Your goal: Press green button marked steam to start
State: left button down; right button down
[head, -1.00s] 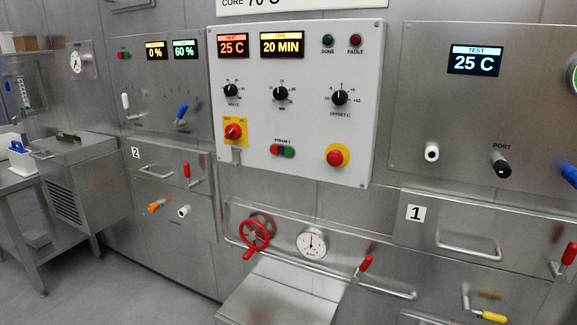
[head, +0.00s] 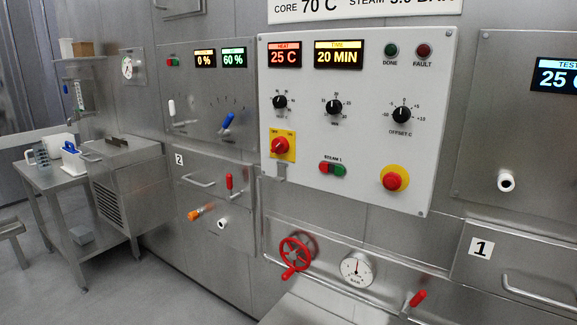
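The green button (head: 340,171) sits low in the middle of a white control panel (head: 447,110). It is the right half of a red and green pair under a small label reading STEAM, followed by a character too small to be sure of. The red half (head: 325,167) is directly to its left. The panel displays read HEAT 25 C (head: 285,55) and TIME 20 MIN (head: 339,55). The DONE lamp (head: 391,49) looks dark green and the FAULT lamp (head: 424,51) dark red. Neither of my grippers shows in the head view.
A red emergency-type knob (head: 392,181) on yellow is right of the button. A red rotary switch (head: 280,146) is left. Below are a red handwheel (head: 296,253), a gauge (head: 357,268) and a red lever (head: 418,298).

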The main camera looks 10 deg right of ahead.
aim_at(339, 171)
jog(key=u, duration=0.05)
jog(key=i, duration=1.05)
jog(key=z, duration=0.8)
